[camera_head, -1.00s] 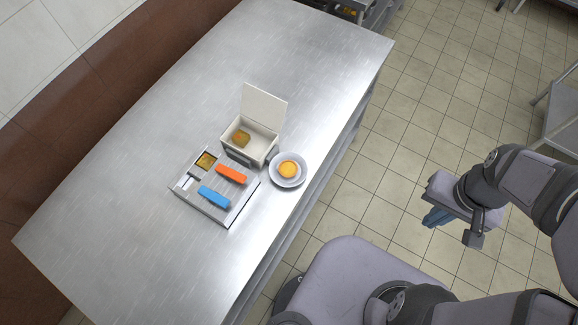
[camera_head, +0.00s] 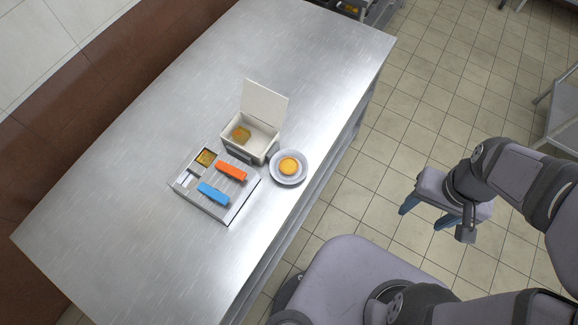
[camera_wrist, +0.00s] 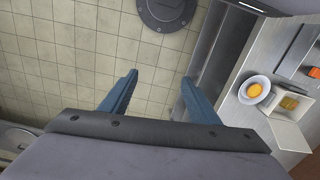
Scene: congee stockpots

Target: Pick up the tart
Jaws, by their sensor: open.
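The tart (camera_head: 289,166) is round and orange-yellow. It sits in a pale grey bowl (camera_head: 275,178) near the right edge of the steel table, and also shows at the right of the wrist view (camera_wrist: 254,90). My gripper (camera_head: 424,219) is out over the floor to the right of the table, well apart from the tart. Its two blue fingers are spread and empty, and they show in the wrist view (camera_wrist: 157,80) with bare floor between them.
A white box (camera_head: 262,148) with a raised lid stands beside the bowl, with a yellowish item (camera_head: 241,135) inside. A grey tray (camera_head: 231,215) holds an orange block (camera_head: 231,171) and a blue block (camera_head: 214,194). The steel table (camera_head: 130,180) is otherwise largely clear.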

